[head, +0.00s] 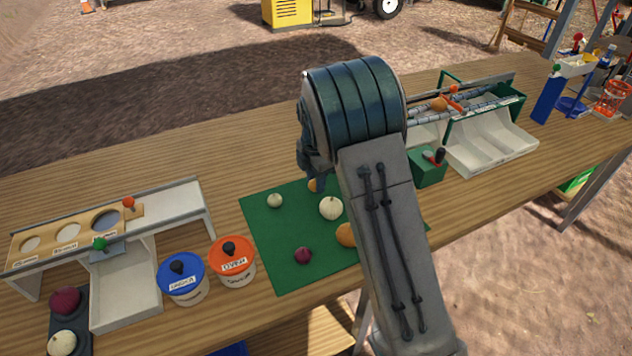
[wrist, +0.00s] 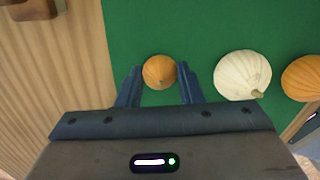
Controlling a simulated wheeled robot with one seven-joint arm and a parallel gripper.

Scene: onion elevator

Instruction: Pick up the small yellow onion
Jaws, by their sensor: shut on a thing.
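The small yellow onion (wrist: 159,72), round and orange-yellow, is between the two fingers of my gripper (wrist: 160,80) in the wrist view. The fingers are shut on it, one on each side. In the head view a bit of the onion (head: 313,185) shows beside my arm; the rest is hidden. The onion is at or just above the green mat (head: 262,235); I cannot tell if it touches it. A larger white onion (head: 331,208) and a larger yellow onion (head: 346,235) are on the mat to the right in the wrist view.
A small white onion (head: 275,200) and a small red onion (head: 303,255) lie on the mat. A blue-lidded tub (head: 183,279) and an orange-lidded tub (head: 232,261) stand left of it. A sizing rack (head: 65,236) is far left. A white-and-green chute (head: 490,150) is at the right.

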